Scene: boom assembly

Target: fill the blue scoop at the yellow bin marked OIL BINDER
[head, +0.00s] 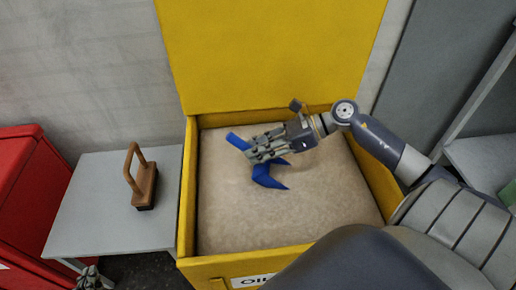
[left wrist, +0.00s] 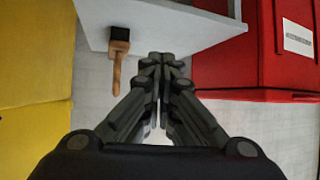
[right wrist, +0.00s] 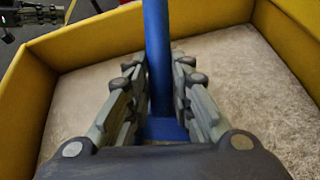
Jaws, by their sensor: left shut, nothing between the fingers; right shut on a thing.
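The yellow bin (head: 188,215) stands open, its lid (head: 270,50) raised at the back, and part of its front label shows. Pale granular binder (head: 325,205) fills it broadly. The blue scoop (head: 268,178) is over the binder, left of the bin's middle. My right gripper (head: 255,148) is shut on the scoop's handle; in the right wrist view the blue handle (right wrist: 157,50) runs between the fingers (right wrist: 158,85). The scoop's load is not visible. My left gripper (head: 90,278) is low at the bottom left, outside the bin; in the left wrist view its fingers (left wrist: 162,62) are together and empty.
A grey side table (head: 105,215) stands left of the bin with a wooden-handled brush (head: 143,185) on it. A red container (head: 30,200) is further left. The bin's walls surround the scoop. A grey shelf (head: 480,155) stands at the right.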

